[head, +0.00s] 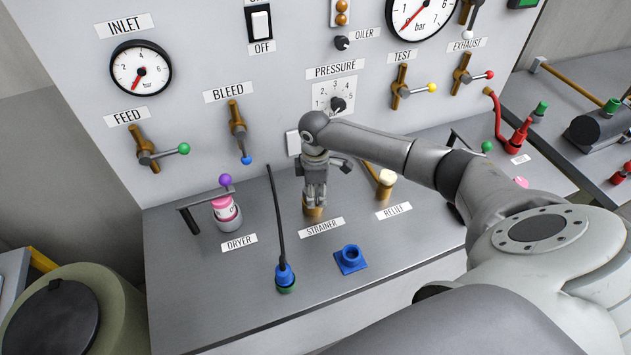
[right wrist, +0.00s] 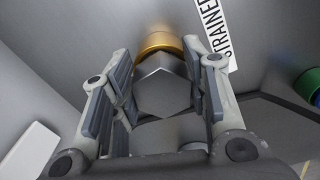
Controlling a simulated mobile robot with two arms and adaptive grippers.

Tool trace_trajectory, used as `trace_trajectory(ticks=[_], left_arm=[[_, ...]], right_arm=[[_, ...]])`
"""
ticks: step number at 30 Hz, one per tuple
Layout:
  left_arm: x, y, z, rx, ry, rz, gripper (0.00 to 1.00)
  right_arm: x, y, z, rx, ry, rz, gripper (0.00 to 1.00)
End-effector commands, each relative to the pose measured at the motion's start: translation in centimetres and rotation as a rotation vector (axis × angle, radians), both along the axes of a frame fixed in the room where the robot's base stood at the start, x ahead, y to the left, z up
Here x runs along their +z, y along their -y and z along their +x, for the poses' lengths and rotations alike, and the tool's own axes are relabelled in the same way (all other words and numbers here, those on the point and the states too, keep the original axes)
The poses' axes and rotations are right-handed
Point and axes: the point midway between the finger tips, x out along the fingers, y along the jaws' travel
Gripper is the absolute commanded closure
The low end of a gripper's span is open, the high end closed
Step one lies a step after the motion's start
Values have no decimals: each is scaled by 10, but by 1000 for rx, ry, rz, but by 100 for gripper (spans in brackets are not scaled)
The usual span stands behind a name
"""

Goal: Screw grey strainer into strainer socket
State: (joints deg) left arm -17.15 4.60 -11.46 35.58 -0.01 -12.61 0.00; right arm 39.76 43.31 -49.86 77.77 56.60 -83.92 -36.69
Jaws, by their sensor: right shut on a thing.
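My right gripper (head: 315,196) points down over the strainer spot behind the STRAINER label (head: 321,227). In the right wrist view its two fingers (right wrist: 160,95) are on either side of the grey hexagonal strainer (right wrist: 163,88) and shut on it. The brass strainer socket (right wrist: 160,40) shows just beyond the strainer; in the head view it shows as a brass ring (head: 313,212) under the fingertips. The strainer appears lined up with the socket; how deep it sits in it I cannot tell. My left gripper is not in view.
A black hose with a blue end (head: 285,275) rises in front. A blue fitting (head: 350,258) is near the front edge. The relief valve (head: 385,182) stands close on the right.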

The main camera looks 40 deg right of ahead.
Motion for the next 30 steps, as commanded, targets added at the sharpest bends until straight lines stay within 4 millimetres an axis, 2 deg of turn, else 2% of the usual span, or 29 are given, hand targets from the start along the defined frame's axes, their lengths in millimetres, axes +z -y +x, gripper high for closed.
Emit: trace_trajectory(ticks=[14, 24, 30], left_arm=[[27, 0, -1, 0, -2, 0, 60], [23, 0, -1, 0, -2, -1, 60], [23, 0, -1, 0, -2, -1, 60]], right_arm=[[5, 2, 4, -258, 12, -3, 83], [3, 3, 5, -731, 16, 2, 83], [4, 5, 6, -850, 21, 1, 83]])
